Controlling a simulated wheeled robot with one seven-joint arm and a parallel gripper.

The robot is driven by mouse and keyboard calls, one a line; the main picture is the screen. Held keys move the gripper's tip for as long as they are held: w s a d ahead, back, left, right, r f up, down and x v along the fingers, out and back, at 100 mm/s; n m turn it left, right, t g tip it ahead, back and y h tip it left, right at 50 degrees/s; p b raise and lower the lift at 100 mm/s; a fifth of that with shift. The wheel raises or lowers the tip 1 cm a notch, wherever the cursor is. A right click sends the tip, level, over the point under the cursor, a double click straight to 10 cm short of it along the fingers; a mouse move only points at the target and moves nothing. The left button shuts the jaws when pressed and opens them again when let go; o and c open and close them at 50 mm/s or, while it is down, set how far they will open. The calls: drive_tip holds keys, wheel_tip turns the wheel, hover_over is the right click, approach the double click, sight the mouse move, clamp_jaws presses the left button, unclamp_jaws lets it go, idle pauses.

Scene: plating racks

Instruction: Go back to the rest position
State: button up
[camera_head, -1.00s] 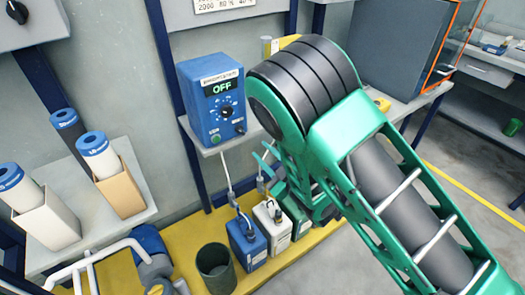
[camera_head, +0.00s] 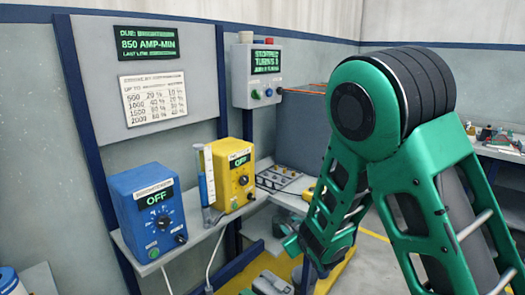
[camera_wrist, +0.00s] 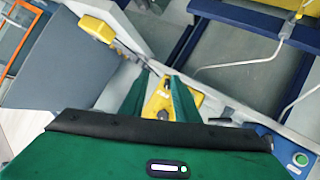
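My gripper (camera_wrist: 162,80) shows in the wrist view as two green fingers standing apart, with a gap between them. The gap looks empty. A yellow control box (camera_wrist: 160,97) with a dark knob shows beyond the fingers; I cannot tell the distance to it. The gripper's fingers cannot be made out there.
A blue box (camera_head: 149,212) reading OFF and a yellow box (camera_head: 234,176) stand on the wall shelf (camera_head: 190,246), with a blue-filled cylinder (camera_head: 206,178) between them. A grey panel box (camera_head: 256,76) hangs above. Grey floor is open at the right.

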drive_tip(key=s+d+r+m+g+h, duration=0.2)
drive_tip(key=s+d+m+g+h, duration=0.3)
drive_tip(key=d, duration=0.8)
drive_tip(key=s+d+r+m+g, duration=0.1)
drive_tip(key=s+d+r+m, duration=0.15)
drive_tip(key=s+d, duration=0.65)
drive_tip(key=s+d+r+m+g, duration=0.2)
drive_tip(key=s+d, duration=0.1)
drive_tip(key=s, duration=0.6)
drive_tip(key=s+d+r+m+g+y, duration=0.1)
drive_tip(key=s+d+r+m+g, duration=0.1)
drive_tip(key=s, duration=0.7)
drive_tip(key=s+d+r+m+g+y, duration=0.1)
drive_tip(key=s+d, duration=0.3)
drive_tip(key=s, duration=0.6)
drive_tip(key=shift+d+r+m+g, duration=0.4)
drive_tip(key=shift+r+m+g, duration=0.15)
drive_tip(key=shift+m+g, duration=0.35)
drive_tip(key=shift+w, duration=0.1)
drive_tip(key=shift+w+f, duration=0.25)
drive_tip(key=shift+w, duration=0.25)
